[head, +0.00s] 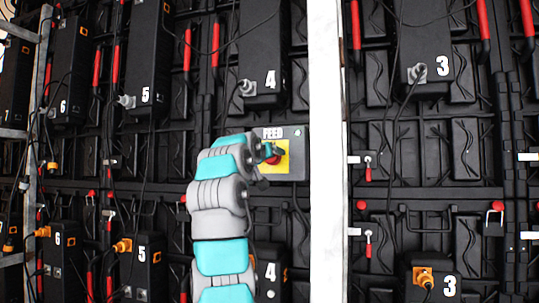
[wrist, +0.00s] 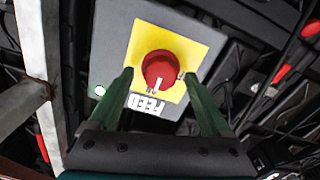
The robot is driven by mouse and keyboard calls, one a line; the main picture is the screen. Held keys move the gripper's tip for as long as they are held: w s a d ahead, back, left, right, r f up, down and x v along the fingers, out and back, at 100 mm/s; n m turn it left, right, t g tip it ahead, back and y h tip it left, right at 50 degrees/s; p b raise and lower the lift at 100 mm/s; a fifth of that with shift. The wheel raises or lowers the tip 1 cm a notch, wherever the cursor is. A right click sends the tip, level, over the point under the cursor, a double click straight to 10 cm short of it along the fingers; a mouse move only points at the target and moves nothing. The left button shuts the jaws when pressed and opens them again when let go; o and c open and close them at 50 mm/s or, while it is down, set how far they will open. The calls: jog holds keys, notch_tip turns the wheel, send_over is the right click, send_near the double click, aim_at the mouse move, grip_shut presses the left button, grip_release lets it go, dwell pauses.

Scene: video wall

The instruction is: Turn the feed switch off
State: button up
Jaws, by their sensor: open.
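The feed switch (wrist: 160,69) is a round red knob with a white mark on a yellow square plate (wrist: 198,52). The plate is on a grey panel labelled FEED, printed upside down in the wrist view. In the head view the grey panel (head: 296,165) is right of centre, and my arm partly covers the red knob (head: 281,147). My gripper (wrist: 158,78) is open, with one green finger on each side of the knob in the wrist view. I cannot tell whether the fingers touch it. In the head view my gripper (head: 270,153) is at the panel, its fingers mostly hidden.
A white vertical post (head: 326,150) stands just right of the panel. Black wall modules with cables, red handles and numbered boxes surround it. The box marked 4 (head: 262,60) is above the panel. A grey beam (wrist: 38,65) runs along the left of the wrist view.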

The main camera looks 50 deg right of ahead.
jog(key=shift+w+d+f, duration=0.1)
jog(key=shift+w+d, duration=0.25)
jog(key=shift+d, duration=0.2)
grip_shut()
dwell(0.4)
